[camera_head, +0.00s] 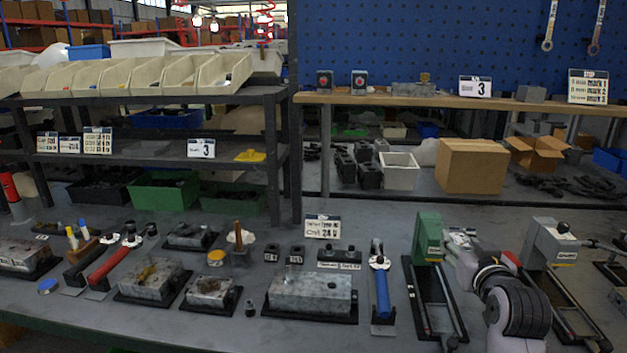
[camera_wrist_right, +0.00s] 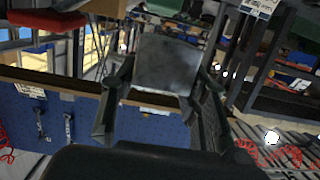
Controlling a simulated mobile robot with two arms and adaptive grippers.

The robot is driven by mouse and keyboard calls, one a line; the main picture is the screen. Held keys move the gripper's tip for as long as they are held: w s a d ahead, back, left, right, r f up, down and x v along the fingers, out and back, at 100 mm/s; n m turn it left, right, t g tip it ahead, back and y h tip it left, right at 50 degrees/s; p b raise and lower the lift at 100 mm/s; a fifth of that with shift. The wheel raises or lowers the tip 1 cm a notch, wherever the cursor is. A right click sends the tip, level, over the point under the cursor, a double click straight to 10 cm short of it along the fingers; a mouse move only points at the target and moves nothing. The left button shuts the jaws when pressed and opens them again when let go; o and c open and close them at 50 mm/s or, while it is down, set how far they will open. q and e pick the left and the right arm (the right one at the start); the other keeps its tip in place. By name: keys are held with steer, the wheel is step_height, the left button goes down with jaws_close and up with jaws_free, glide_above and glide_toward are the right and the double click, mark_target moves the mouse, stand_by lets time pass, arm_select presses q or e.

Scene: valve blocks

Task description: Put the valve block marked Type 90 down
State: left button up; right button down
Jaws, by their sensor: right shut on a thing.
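My right gripper (camera_head: 463,240) reaches in from the lower right over the bench, between the green-headed fixture and the grey-headed fixture. In the right wrist view its two dark fingers (camera_wrist_right: 160,88) are shut on a grey, square-faced valve block (camera_wrist_right: 165,64), one finger on each side. No marking can be read on the face shown. In the head view the held block is small and partly hidden by the gripper, and I cannot tell whether it touches anything below. My left gripper is not in view.
The green-headed fixture (camera_head: 429,236) and grey-headed fixture (camera_head: 552,241) stand close on either side of my right gripper. A large metal block (camera_head: 311,291) on a black tray, a blue-handled tool (camera_head: 382,293) and small black blocks (camera_head: 271,253) lie left. Narrow bare bench strips show between them.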

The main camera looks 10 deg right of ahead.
steer(key=s+a+f+n+y+p, duration=0.1)
steer(key=s+a+f+y, duration=0.1)
steer(key=s+a+f, duration=0.45)
steer(key=s+a+f+n+y, duration=0.2)
steer(key=s+a+f, duration=0.1)
steer(key=s+a, duration=0.65)
steer(key=w+d+r+m+h, duration=0.1)
steer(key=w+d+r, duration=0.2)
steer(key=w+d, duration=0.2)
steer(key=w+d+r+m+h, duration=0.1)
steer(key=w+d+r, duration=0.2)
steer(key=w+d, duration=0.2)
steer(key=w+d+r+m+h+b, duration=0.1)
steer(key=w+d+r+h, duration=0.1)
steer(key=w+d+r, duration=0.2)
steer(key=shift+w+d+r, duration=0.1)
steer(key=shift+w+d, duration=1)
steer(key=shift+d, duration=0.25)
step_height(320, 180, down, 16)
steer(key=shift+f+b, duration=0.1)
steer(key=shift+b, duration=0.8)
step_height(320, 180, down, 4)
steer(key=shift+r+p, duration=0.25)
steer(key=shift+p, duration=0.05)
